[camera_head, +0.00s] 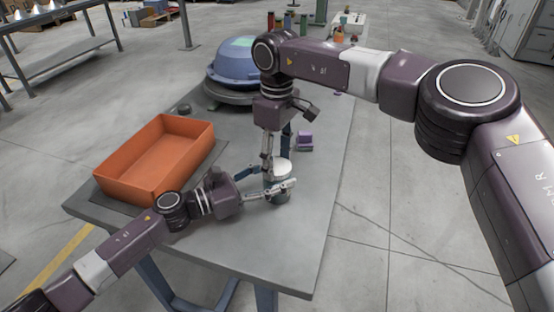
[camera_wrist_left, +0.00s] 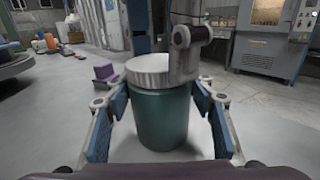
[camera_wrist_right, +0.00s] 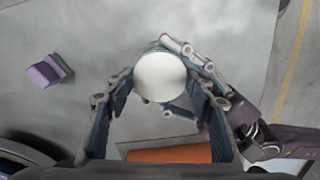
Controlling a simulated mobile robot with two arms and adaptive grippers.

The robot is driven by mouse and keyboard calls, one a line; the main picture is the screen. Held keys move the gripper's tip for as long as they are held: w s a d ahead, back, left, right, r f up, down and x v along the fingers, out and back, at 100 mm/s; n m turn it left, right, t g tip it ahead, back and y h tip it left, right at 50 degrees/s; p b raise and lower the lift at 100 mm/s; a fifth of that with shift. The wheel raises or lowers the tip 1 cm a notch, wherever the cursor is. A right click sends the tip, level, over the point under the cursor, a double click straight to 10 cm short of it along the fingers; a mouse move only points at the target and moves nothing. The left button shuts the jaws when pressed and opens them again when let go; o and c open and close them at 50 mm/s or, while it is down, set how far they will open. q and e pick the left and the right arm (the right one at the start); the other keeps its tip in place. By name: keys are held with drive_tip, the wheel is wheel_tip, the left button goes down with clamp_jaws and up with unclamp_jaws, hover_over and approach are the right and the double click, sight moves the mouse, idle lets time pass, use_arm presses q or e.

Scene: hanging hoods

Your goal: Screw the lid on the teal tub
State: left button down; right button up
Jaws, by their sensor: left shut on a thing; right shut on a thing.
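The teal tub (camera_wrist_left: 162,120) stands upright on the grey table, and a small part of it shows in the head view (camera_head: 281,197). My left gripper (camera_head: 281,187) is shut around the tub's sides, one finger on each side in the left wrist view (camera_wrist_left: 157,104). The white lid (camera_wrist_right: 160,77) sits level on top of the tub, also visible in the left wrist view (camera_wrist_left: 148,69). My right gripper (camera_wrist_right: 160,86) is shut on the lid from above. Its finger hides part of the lid's edge in the left wrist view. I cannot tell how tightly the lid is seated.
An orange bin (camera_head: 157,160) is at the table's left. A blue domed hood (camera_head: 234,63) on a dark round base stands at the back. A small purple block (camera_head: 305,141) lies right of the tub. The table's front right (camera_head: 295,250) is clear.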

use_arm(q)
drive_tip(key=shift+f, duration=0.1)
use_arm(e)
drive_tip(key=shift+m, duration=0.7)
drive_tip(key=o, duration=0.8)
drive_tip(key=shift+r, duration=0.1)
drive_tip(key=shift+r, duration=2.15)
drive_tip(key=shift+c, duration=0.3)
